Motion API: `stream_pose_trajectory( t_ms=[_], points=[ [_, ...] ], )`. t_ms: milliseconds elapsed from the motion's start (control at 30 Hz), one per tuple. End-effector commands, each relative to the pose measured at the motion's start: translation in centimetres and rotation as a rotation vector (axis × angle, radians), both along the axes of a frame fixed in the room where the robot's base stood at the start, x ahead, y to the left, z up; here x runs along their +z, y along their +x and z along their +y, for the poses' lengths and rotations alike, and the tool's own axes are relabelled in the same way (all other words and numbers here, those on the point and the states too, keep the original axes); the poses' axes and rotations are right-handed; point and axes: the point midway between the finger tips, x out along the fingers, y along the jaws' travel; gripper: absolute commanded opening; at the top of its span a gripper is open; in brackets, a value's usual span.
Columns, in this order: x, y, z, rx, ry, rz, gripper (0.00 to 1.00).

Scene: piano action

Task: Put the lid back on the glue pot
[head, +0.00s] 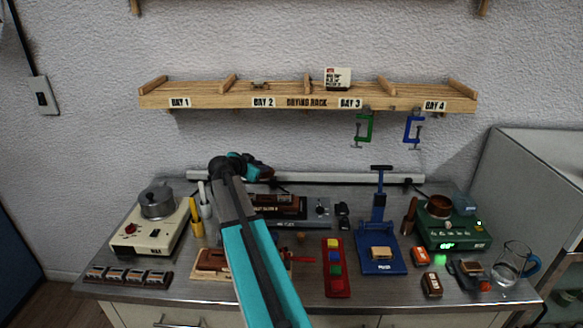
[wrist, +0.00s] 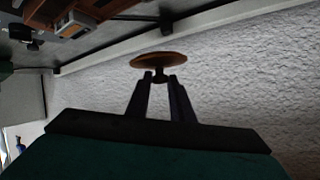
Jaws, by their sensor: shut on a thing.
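My gripper (wrist: 161,77) is shut on the small dark knob of a round brown lid (wrist: 158,59) in the wrist view. The lid is in the air near the pale wall, seen nearly edge-on. In the head view my wrist hides most of the gripper, and I cannot make out the lid clearly. A brown, round, open-topped pot (head: 440,206), which looks like the glue pot, sits in the green heater (head: 452,236) at the right of the bench. The lid is well to the left of this pot, apart from it.
A grey pot (head: 157,202) stands on a cream hotplate at the left. A blue press (head: 380,240), a red tray of coloured blocks (head: 336,270) and a glass jug (head: 512,262) crowd the bench. A wooden drying rack (head: 300,97) with hanging clamps juts from the wall above.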

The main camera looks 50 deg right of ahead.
Motion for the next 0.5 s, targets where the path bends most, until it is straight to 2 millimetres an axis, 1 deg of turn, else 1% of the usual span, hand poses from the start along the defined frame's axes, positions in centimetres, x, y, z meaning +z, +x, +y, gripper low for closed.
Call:
stream_pose_trajectory(
  t_ms=[33,200,300,500],
  points=[
    [0.4,1.0,1.8,0.048,0.0,-0.001,0.0],
    [1.4,4.3,6.9,0.2,0.0,-0.001,0.0],
    [2.1,6.0,9.9,0.281,-0.001,-0.002,0.0],
    [3.2,8.6,15.3,0.425,0.001,-0.001,0.0]
  ],
)
